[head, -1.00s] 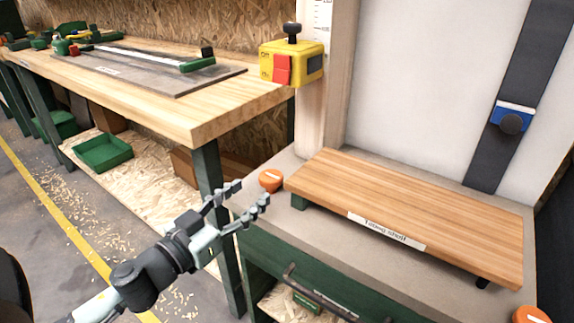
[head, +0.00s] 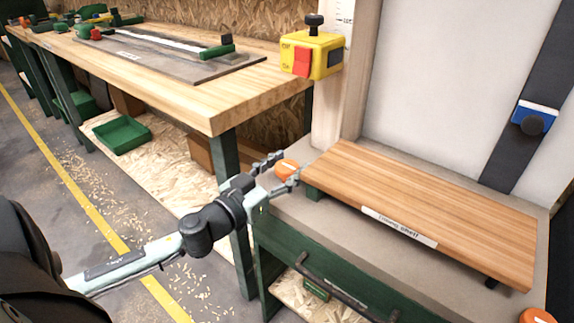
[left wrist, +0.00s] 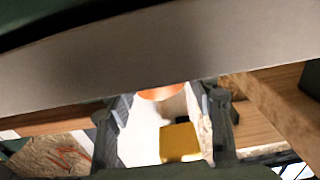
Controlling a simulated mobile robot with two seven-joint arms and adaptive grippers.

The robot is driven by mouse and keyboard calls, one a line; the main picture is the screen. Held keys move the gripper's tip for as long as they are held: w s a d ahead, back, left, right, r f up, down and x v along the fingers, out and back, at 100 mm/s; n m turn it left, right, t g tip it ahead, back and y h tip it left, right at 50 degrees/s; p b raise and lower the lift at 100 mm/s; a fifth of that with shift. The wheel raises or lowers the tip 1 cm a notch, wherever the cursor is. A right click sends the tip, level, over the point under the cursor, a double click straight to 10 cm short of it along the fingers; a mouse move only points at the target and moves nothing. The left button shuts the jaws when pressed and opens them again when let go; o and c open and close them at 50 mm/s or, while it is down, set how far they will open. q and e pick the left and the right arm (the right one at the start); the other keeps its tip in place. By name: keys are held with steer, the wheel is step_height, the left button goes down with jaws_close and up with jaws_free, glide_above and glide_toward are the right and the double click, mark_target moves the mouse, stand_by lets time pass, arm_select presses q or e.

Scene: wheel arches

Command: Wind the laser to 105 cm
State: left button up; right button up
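A yellow box (head: 322,62) with a red switch flap (head: 302,61) and a black knob (head: 314,22) on top sits on a pale upright post by the bench corner. It also shows in the left wrist view (left wrist: 180,143). A printed scale (head: 344,14) runs up the post, too small to read surely. An orange knob (head: 288,168) is at the left end of the grey ledge; its orange top also shows in the left wrist view (left wrist: 161,93). My left gripper (head: 281,170) is open, its fingers apart close by this knob; contact cannot be told. My right gripper is out of view.
A wooden shelf (head: 430,205) with a label stands on the grey ledge, right of the knob. A second orange knob (head: 536,315) is at lower right. A blue slider (head: 534,118) sits on a dark strip. The workbench (head: 215,112) is at left.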

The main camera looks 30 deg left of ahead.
arm_select(q)
steer(key=c, duration=0.8)
steer(key=shift+m+h, duration=0.4)
steer(key=shift+h, duration=0.3)
